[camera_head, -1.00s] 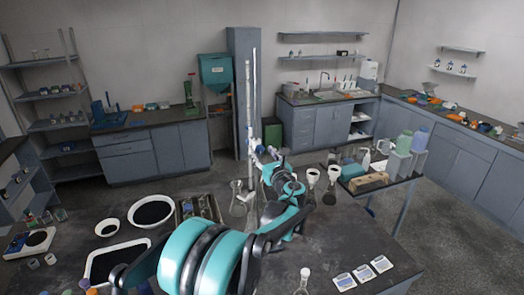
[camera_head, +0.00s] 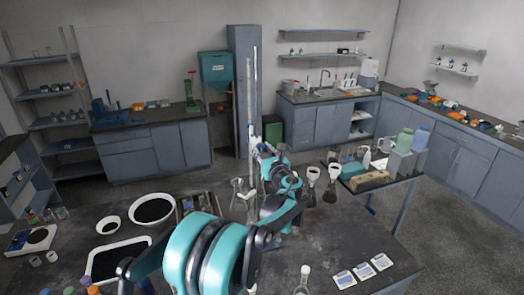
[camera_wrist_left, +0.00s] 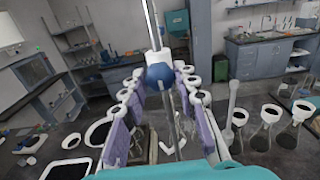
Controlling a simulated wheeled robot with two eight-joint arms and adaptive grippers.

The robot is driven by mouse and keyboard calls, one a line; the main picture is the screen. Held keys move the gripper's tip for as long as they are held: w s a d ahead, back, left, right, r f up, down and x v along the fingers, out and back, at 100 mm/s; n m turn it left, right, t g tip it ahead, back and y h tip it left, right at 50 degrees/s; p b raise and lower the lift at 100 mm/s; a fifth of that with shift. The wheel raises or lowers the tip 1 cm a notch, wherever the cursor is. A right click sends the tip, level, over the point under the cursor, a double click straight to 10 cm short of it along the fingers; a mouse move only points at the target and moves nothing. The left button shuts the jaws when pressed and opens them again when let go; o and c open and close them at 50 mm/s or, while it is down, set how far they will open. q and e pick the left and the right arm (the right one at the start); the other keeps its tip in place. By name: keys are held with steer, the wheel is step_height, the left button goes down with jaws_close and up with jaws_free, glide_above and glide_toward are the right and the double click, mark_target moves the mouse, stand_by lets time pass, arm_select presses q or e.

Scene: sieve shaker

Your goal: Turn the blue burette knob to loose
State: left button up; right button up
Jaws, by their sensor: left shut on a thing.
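The blue burette knob (camera_wrist_left: 160,76) is on the burette (camera_wrist_left: 152,25), which rises as a thin upright tube in the left wrist view. The burette also shows in the head view (camera_head: 250,85), standing on the dark table. My left gripper (camera_wrist_left: 160,73) has its purple-padded fingers on both sides of the knob and is shut on it. In the head view the left gripper (camera_head: 260,148) is at the burette's lower part, and the arm hides much of that area. My right gripper is not in view.
Flasks with funnels (camera_head: 312,178) stand right of the arm, and a flask (camera_head: 238,203) stands left of it. Black-filled bowls (camera_head: 152,211) and a white tray (camera_head: 118,262) lie at left. White cards (camera_head: 363,273) lie at front right. Bare table lies right of the arm.

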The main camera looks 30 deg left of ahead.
arm_select(q)
steer(key=n+b, duration=0.1)
steer(key=n, duration=0.3)
steer(key=shift+f+b, duration=0.1)
steer(key=shift+b, duration=0.25)
steer(key=n+b, duration=0.1)
steer(key=n, duration=0.3)
steer(key=shift+n, duration=0.3)
steer(key=n+b, duration=0.1)
steer(key=n, duration=0.3)
steer(key=shift+n, duration=0.3)
steer(key=n+b, duration=0.1)
steer(key=n, duration=0.3)
steer(key=shift+n, duration=0.4)
steer(key=o, duration=1.1)
steer(key=shift+o, duration=0.2)
